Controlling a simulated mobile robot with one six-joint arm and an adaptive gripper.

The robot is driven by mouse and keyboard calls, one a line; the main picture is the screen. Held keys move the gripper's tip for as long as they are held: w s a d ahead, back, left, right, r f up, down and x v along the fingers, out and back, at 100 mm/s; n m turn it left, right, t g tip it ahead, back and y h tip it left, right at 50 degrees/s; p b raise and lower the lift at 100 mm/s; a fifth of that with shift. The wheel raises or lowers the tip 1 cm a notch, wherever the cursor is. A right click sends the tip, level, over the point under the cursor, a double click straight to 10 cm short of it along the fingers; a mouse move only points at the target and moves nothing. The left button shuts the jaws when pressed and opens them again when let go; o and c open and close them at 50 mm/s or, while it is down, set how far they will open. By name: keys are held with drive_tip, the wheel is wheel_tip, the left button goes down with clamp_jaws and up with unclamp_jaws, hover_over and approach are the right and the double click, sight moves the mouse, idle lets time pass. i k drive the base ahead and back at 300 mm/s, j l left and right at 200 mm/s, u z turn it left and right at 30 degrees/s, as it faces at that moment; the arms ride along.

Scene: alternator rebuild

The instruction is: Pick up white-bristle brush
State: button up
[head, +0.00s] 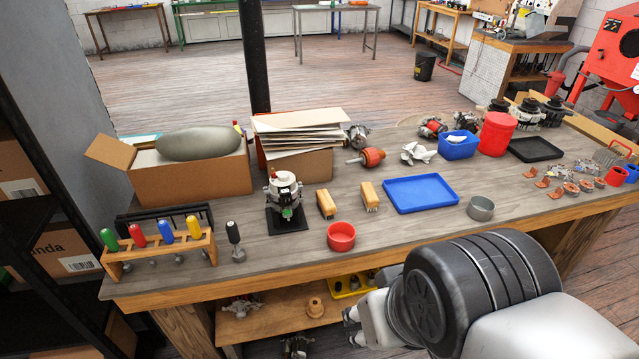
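Two small wooden-backed brushes lie side by side near the middle of the workbench. The right one (369,195) shows pale bristles at its near end and looks like the white-bristle brush. The left one (325,204) looks darker underneath; its bristles are hard to make out. My gripper (351,327) is low in front of the bench's front edge, below and apart from both brushes. Its two dark fingertips appear spread, with nothing seen between them. My wrist hides part of the gripper.
A red bowl (341,236) stands just in front of the brushes. A blue tray (421,194) and a grey cup (480,208) are to the right. An alternator part on a black plate (288,219) stands left, beyond it a screwdriver rack (160,255). Boxes stand behind.

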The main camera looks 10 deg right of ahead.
sight(370, 200)
drive_tip(key=i+l+z, duration=0.15)
drive_tip(key=i+z, duration=0.15)
drive_tip(key=i, duration=0.35)
drive_tip(key=i+z, duration=0.3)
drive_tip(key=i, duration=0.35)
